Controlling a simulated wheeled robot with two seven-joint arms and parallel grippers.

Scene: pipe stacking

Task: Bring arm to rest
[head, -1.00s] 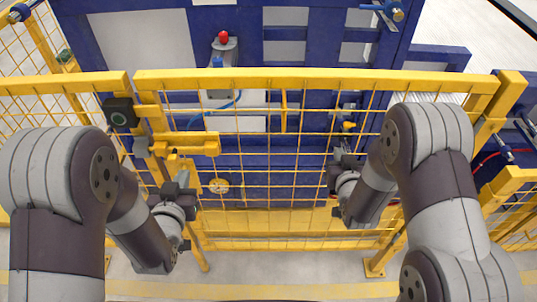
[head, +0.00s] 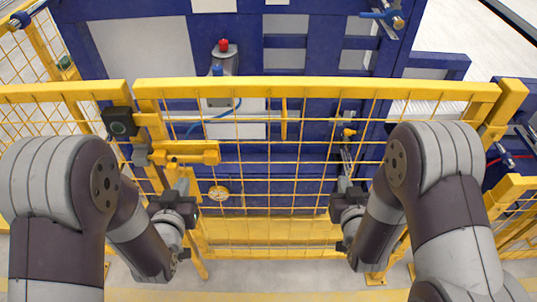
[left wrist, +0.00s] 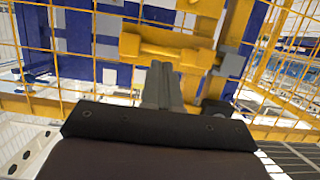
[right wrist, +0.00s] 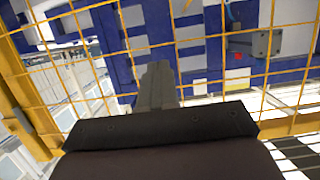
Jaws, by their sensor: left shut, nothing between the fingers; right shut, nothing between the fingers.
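My left gripper (head: 181,186) is at the left of the head view, in front of the yellow fence gate, just below its yellow latch. In the left wrist view its two grey fingers (left wrist: 161,85) are together with nothing between them. My right gripper (head: 345,183) is at the right of the head view, in front of the mesh. In the right wrist view its grey fingers (right wrist: 156,85) are also closed together and empty. Both grippers point forward at similar height. Whether any fingertip touches the mesh cannot be told.
A yellow mesh fence gate (head: 318,84) stands across my front, with a yellow latch (head: 190,152) and a black switch box (head: 119,121) at its left. Behind it is a blue machine frame (head: 250,40) with a red button (head: 223,45). Grey floor shows below.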

